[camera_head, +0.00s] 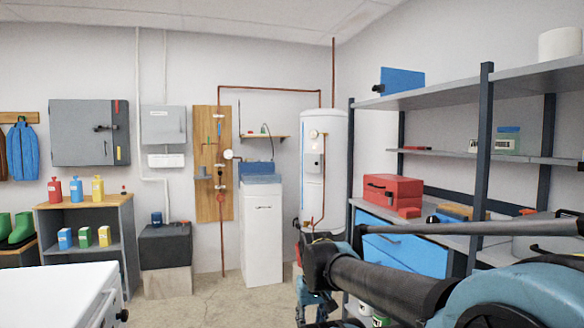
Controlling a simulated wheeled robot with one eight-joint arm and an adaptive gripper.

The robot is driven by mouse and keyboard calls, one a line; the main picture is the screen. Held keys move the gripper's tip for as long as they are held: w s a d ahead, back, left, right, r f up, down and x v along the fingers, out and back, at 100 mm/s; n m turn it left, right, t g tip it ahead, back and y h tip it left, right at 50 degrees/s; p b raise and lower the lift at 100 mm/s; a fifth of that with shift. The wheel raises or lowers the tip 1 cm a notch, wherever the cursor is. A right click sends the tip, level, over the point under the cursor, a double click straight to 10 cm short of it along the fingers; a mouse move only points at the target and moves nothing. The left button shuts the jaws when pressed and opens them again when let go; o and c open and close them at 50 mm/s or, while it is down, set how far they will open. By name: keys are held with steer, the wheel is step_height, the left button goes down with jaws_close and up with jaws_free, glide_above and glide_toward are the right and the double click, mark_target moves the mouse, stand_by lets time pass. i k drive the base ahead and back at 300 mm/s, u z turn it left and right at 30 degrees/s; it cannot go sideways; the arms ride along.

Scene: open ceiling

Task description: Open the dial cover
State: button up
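A white cylindrical water heater (337,180) stands in the back right corner. On its front are a small round fitting (313,134) and a pale panel (314,162) below it; either could carry the dial cover, but they are too small to tell, and so is whether a cover is open or shut. A round white gauge (228,154) also shows by the wooden pipe board. My arm reaches in from the lower right, and its dark joint overlaps the foot of the heater. I cannot make out my gripper's fingers.
A shelf rack (480,150) with a red toolbox (392,191) and blue drawers (405,250) lines the right side. A white cabinet (261,235) stands left of the heater. A white-topped unit (60,290) fills the lower left. Bare floor (215,300) lies between.

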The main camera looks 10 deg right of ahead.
mark_target(311, 162)
steer(key=u, duration=0.3)
steer(key=i, duration=2.95)
steer(key=z, duration=0.2)
